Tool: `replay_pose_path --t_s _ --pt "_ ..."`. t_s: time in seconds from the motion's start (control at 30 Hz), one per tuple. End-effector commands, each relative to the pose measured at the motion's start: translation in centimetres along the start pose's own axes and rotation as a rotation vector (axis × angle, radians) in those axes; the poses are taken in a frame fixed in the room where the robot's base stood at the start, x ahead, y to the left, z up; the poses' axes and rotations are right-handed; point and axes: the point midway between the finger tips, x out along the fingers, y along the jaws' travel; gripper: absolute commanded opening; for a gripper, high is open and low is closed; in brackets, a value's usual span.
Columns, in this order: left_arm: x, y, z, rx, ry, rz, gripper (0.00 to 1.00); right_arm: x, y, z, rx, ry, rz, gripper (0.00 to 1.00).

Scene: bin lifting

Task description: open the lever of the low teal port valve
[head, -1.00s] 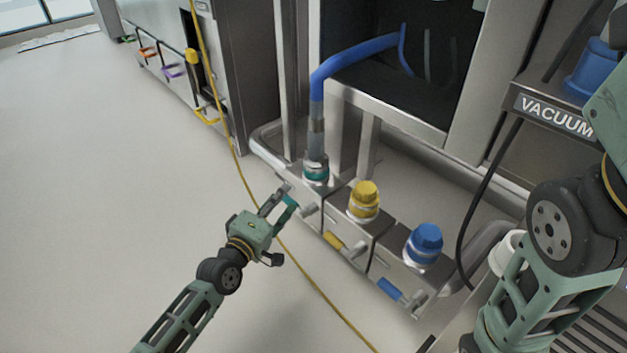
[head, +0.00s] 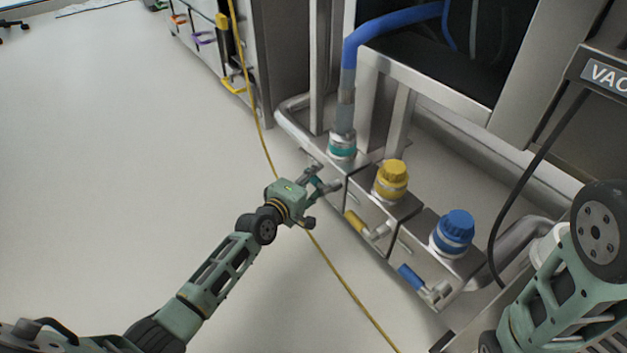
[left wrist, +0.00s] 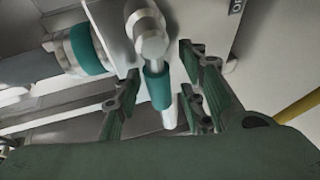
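The low teal port valve (head: 343,148) is the leftmost of three valves on the low metal manifold, with a blue hose rising from its teal-collared port. Its lever (left wrist: 156,86) shows in the left wrist view as a teal sleeve with a pale tip, hanging from a round metal pivot (left wrist: 151,41). The teal collar (left wrist: 87,50) is at left there. My left gripper (head: 318,180) is at this valve, partly covering the lever in the head view. In the left wrist view its fingers (left wrist: 160,103) are open, one either side of the lever, with gaps visible. My right gripper is out of view.
The yellow-capped valve (head: 391,180) and its yellow lever (head: 355,223) are close to the right, then the blue-capped valve (head: 454,232) with a blue lever (head: 411,276). A yellow cable (head: 338,283) runs along the floor by my left gripper. Open floor (head: 120,150) lies left.

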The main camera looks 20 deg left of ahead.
Motion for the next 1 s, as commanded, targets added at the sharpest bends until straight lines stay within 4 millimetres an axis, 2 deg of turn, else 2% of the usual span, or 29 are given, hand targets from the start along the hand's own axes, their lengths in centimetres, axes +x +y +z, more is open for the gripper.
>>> replay_pose_path --t_s 0.13,0.53,1.0 --pt "-0.02 0.07 -0.01 0.001 0.000 0.001 0.36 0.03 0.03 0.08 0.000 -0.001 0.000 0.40" --pt "-0.04 0.07 -0.01 0.001 0.000 0.001 0.01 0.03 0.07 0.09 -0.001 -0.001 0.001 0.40" --pt "-0.02 0.10 0.09 -0.002 -0.001 -0.001 0.00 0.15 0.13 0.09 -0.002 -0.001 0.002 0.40"
